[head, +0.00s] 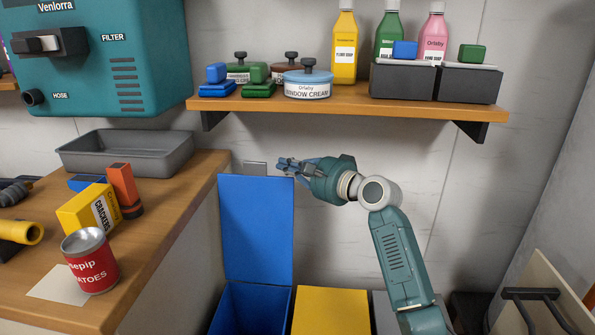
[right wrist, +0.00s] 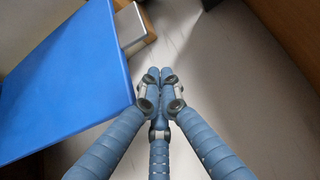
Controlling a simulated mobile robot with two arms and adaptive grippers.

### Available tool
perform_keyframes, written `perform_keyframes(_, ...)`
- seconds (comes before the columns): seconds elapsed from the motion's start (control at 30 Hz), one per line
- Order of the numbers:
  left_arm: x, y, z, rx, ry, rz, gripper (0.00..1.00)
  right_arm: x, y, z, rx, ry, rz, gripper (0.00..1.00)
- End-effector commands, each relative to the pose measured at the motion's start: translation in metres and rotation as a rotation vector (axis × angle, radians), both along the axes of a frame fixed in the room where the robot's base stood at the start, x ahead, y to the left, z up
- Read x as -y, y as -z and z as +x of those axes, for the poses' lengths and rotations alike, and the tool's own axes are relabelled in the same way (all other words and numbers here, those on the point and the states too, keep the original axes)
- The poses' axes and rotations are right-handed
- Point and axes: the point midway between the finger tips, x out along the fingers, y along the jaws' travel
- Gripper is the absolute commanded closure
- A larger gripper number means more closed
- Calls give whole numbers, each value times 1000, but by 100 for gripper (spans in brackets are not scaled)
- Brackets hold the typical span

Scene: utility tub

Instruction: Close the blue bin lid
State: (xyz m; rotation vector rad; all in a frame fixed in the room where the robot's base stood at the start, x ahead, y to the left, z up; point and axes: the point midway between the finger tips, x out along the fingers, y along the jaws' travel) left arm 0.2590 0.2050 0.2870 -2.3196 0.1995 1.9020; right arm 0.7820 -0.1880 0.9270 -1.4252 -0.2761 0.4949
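The blue bin (head: 245,312) stands on the floor at the bottom of the head view, its top open. Its blue lid (head: 256,230) stands upright against the wall, with a grey tab (head: 255,168) at its upper edge. My right gripper (head: 284,165) is by the lid's upper right corner. In the right wrist view the gripper's fingertips (right wrist: 160,75) are together with nothing between them, and the lid (right wrist: 65,85) is to their left. I cannot tell whether a finger touches the lid. My left gripper is not in view.
A yellow bin lid (head: 330,312), lying flat, is right of the blue bin. A wooden counter (head: 175,205) with a can, a cracker box and a grey tray stands at left. A wooden shelf (head: 340,100) with bottles and jars hangs above my right gripper.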

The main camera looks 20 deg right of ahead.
Motion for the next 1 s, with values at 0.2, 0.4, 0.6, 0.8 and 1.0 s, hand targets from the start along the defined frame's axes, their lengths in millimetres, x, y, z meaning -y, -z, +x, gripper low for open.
perform_keyframes(0.2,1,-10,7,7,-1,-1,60,-17,4,30,0,0,0,100)
perform_keyframes(0.4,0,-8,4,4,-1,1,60,-24,0,9,2,1,-4,100)
perform_keyframes(0.6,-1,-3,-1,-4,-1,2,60,-30,-3,-5,1,1,-2,100)
perform_keyframes(0.8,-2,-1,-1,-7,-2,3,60,-31,-3,-8,0,1,-1,100)
perform_keyframes(1.0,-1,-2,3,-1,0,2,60,-31,-3,-8,0,1,-1,100)
